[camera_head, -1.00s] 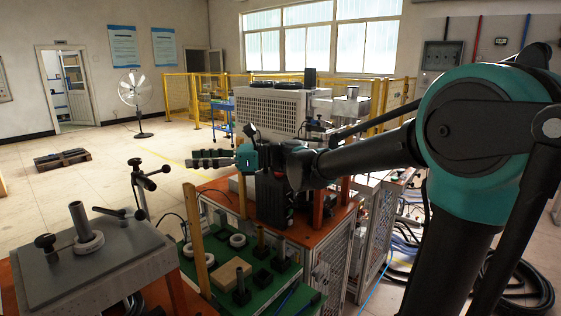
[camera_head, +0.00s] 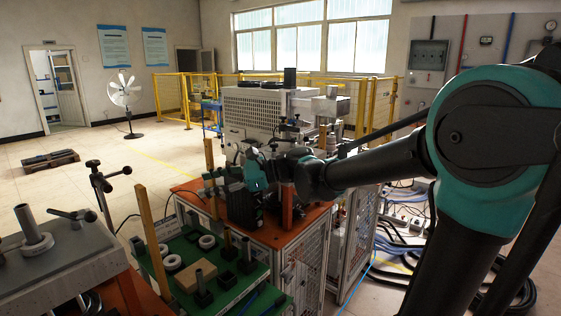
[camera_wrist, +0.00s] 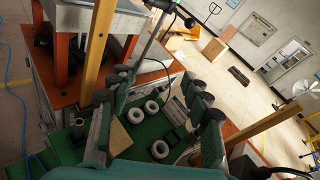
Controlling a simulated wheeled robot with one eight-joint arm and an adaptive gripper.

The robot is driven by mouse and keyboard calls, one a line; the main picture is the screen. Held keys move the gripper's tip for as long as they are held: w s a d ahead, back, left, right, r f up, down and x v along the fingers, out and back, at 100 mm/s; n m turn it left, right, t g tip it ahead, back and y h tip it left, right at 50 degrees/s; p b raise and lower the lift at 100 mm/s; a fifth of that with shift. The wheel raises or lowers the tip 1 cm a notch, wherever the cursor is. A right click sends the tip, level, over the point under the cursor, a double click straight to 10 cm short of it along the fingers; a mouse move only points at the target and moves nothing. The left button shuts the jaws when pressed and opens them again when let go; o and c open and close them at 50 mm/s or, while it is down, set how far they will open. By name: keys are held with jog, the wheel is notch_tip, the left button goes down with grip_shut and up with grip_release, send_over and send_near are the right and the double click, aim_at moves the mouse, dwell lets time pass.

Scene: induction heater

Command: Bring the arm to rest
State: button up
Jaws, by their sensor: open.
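My arm reaches in from the right in the head view, bent at its large teal and black joint. My gripper (camera_head: 222,180) hangs over the orange-topped bench, close to the black heater parts. In the wrist view the two fingers of my gripper (camera_wrist: 160,110) stand wide apart, with nothing between them. Behind them, lower down, lies the green board (camera_wrist: 141,135) with white rings (camera_wrist: 152,107) and a tan block (camera_wrist: 118,138) on it. No held object shows in either view.
A grey-topped stand (camera_head: 75,262) with a metal post is at the lower left. Wooden posts (camera_head: 152,240) rise beside the green board (camera_head: 215,262). A white machine (camera_head: 265,110) and yellow fencing (camera_head: 170,92) stand behind. Open floor lies at the left, with a pallet (camera_head: 50,160).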

jog(key=s+d+f+n+t+h, duration=0.2)
jog(key=d+f+n+h, duration=0.3)
jog(key=d+f, duration=0.7)
jog(key=s+d+f+n+t+h, duration=0.2)
jog(key=d+f+n+h, duration=0.3)
jog(key=d+f, duration=0.8)
jog(key=shift+s+h, duration=0.3)
jog(key=shift+s, duration=0.15)
jog(key=s+d+f+n+h, duration=0.1)
jog(key=d+f, duration=0.1)
jog(key=d, duration=0.2)
jog(key=s+d+f+n+h, duration=0.2)
jog(key=d, duration=0.2)
jog(key=s+d+f+n+h, duration=0.1)
jog(key=s+d+f+h, duration=0.1)
jog(key=d, duration=0.2)
jog(key=shift+d+n, duration=0.3)
jog(key=shift+c, duration=0.4)
